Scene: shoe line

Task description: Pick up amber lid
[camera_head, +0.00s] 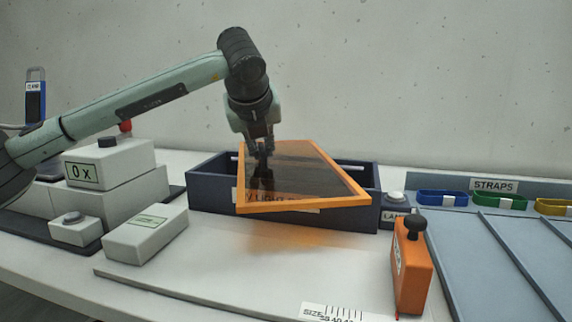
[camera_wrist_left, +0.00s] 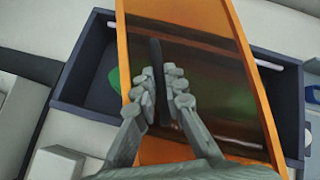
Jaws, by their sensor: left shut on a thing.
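The amber lid (camera_head: 318,170) is a see-through dark panel with an orange frame. It is turned at an angle over the dark blue box (camera_head: 355,219) and sticks out past the box's front wall. My left gripper (camera_head: 263,160) is above the lid, shut on its dark upright handle. In the left wrist view the two fingers (camera_wrist_left: 165,100) close on that handle (camera_wrist_left: 158,75), and the lid's orange frame (camera_wrist_left: 250,60) crosses the box. Whether the lid touches the box rim I cannot tell. My right gripper is not in view.
An orange block with a black knob (camera_head: 412,265) stands at front right. Blue, green and yellow straps (camera_head: 498,202) lie in a grey rack (camera_head: 515,260) at right. White boxes (camera_head: 145,233) stand left of the box. The white table is clear in front of it.

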